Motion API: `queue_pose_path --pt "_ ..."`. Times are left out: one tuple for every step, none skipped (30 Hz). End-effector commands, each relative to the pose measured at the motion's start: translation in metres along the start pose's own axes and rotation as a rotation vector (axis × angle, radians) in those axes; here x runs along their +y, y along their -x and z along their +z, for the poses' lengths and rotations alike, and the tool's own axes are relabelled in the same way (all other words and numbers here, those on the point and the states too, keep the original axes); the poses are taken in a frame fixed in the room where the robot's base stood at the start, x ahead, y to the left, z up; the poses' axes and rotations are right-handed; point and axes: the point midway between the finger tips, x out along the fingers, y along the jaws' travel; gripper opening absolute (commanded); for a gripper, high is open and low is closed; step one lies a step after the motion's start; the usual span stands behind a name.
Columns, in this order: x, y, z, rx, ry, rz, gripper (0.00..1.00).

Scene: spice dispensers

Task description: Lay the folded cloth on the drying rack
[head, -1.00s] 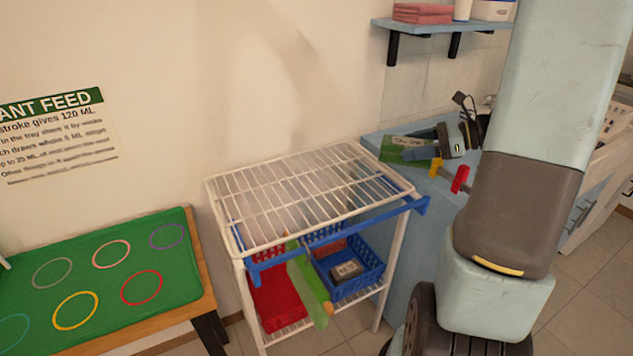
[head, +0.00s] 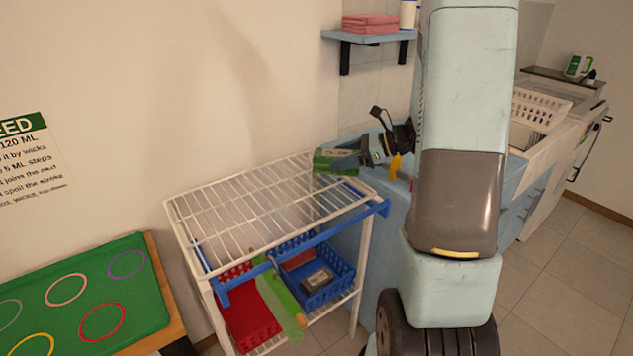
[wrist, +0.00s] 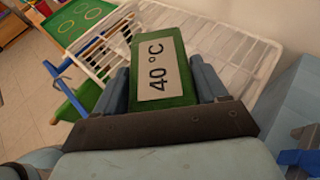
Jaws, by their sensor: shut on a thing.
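A green, flat rectangular bundle with a white "40 °C" label looks like the folded cloth (wrist: 180,91). My gripper (head: 348,163) is shut on it, with a finger on either side in the wrist view. In the head view the cloth (head: 330,158) is at the back right corner of the drying rack (head: 262,206), a white wire-topped cart. The rack (wrist: 218,50) spreads beyond the cloth in the wrist view. The cloth looks held above the rack's level; I cannot tell if it overhangs the wires. The visible wire top is bare.
Red (head: 247,322) and blue (head: 325,288) baskets stand below. A blue counter (head: 395,215) is at right. Pink folded cloths (head: 370,23) lie on a wall shelf.

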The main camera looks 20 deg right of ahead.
Motion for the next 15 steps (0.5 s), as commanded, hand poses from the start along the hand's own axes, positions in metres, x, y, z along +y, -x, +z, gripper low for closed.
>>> queue_pose_path --pt "-0.003 -0.012 -0.001 0.000 0.000 0.005 0.39" --pt "-0.005 -0.017 -0.006 0.000 -0.003 0.004 0.39" --pt "-0.007 -0.025 -0.010 0.001 -0.003 0.005 0.39" --pt "-0.008 -0.030 -0.013 0.001 -0.003 0.005 0.39" --pt "-0.010 -0.035 -0.016 0.000 -0.003 0.005 0.39" --pt "-0.012 -0.041 -0.020 0.000 -0.002 0.004 0.39" --pt "-0.013 -0.046 -0.022 0.000 -0.002 0.004 0.39" --pt "-0.014 -0.050 -0.025 0.000 -0.002 0.003 0.39" --pt "-0.015 -0.054 -0.027 0.001 -0.001 0.004 0.39" --pt "-0.016 -0.058 -0.029 0.001 -0.001 0.003 0.39" --pt "-0.017 -0.060 -0.030 0.001 -0.001 0.003 0.39" --pt "-0.018 -0.062 -0.032 0.000 0.000 0.002 0.39" --pt "-0.018 -0.064 -0.032 0.000 0.000 0.002 0.39" --pt "-0.019 -0.065 -0.033 0.000 0.001 0.002 0.39" --pt "-0.019 -0.066 -0.034 0.000 0.001 0.002 0.39"
